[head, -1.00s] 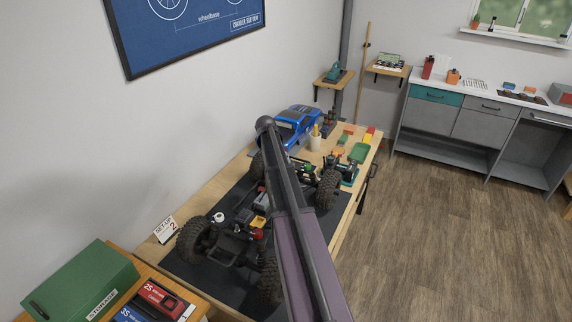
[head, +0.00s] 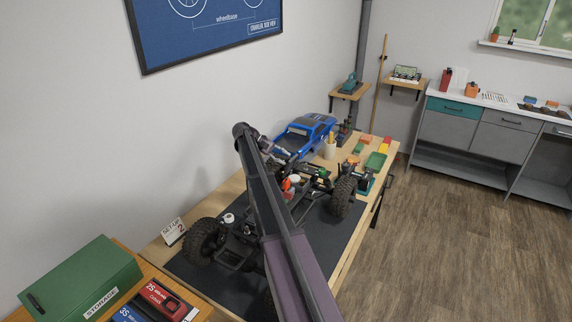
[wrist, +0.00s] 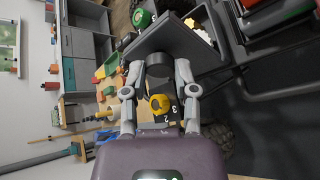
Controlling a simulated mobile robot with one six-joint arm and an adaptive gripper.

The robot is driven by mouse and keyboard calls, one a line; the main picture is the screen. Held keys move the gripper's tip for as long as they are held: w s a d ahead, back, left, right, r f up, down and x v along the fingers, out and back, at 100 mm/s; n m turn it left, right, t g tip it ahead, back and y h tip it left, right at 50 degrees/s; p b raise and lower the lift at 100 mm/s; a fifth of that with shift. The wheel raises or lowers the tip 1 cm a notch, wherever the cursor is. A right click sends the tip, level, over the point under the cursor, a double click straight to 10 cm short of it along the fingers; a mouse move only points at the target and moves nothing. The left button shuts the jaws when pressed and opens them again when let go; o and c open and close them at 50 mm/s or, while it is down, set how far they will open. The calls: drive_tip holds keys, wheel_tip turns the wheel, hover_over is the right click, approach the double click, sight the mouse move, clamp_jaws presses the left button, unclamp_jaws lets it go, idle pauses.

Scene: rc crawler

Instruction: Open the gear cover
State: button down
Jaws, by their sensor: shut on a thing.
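The crawler chassis (head: 232,243) stands on a dark mat (head: 330,228) on the wooden bench, partly hidden behind my arm in the head view. In the wrist view my gripper (wrist: 160,74) has its grey fingers closed on the sides of a dark round knob (wrist: 160,80). The knob appears to belong to a dark flat panel, which I take for the gear cover (wrist: 182,45). White and yellow parts show beside the panel's far edge. How far the cover stands open I cannot tell. In the head view the fingertips and cover are hard to make out.
A blue truck body (head: 305,134), a pencil cup (head: 329,149) and a green tray (head: 375,162) stand at the bench's far end. A green storage box (head: 85,280) and battery boxes (head: 160,300) are at lower left. The floor at right is clear.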

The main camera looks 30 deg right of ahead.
drive_tip(key=shift+w+a+g, duration=0.1)
drive_tip(key=shift+g, duration=0.2)
drive_tip(key=shift+c, duration=1.9)
unclamp_jaws()
drive_tip(key=c, duration=0.7)
drive_tip(key=shift+a+r, duration=0.2)
clamp_jaws()
drive_tip(key=s+a+r+t+y+p, duration=0.1)
drive_tip(key=s+a+t+y+p, duration=0.1)
drive_tip(key=s+a, duration=0.6)
drive_tip(key=s+a+r+n+t+y+p, duration=0.1)
drive_tip(key=s+a+t+y+p, duration=0.2)
drive_tip(key=a, duration=1.4)
drive_tip(key=s+a+r+t+y+p, duration=0.2)
drive_tip(key=s+a+t+y+p, duration=0.1)
drive_tip(key=s+a+p, duration=0.6)
drive_tip(key=s+a+t, duration=0.1)
drive_tip(key=s+a, duration=0.3)
drive_tip(key=s, duration=0.2)
drive_tip(key=shift+s, duration=0.2)
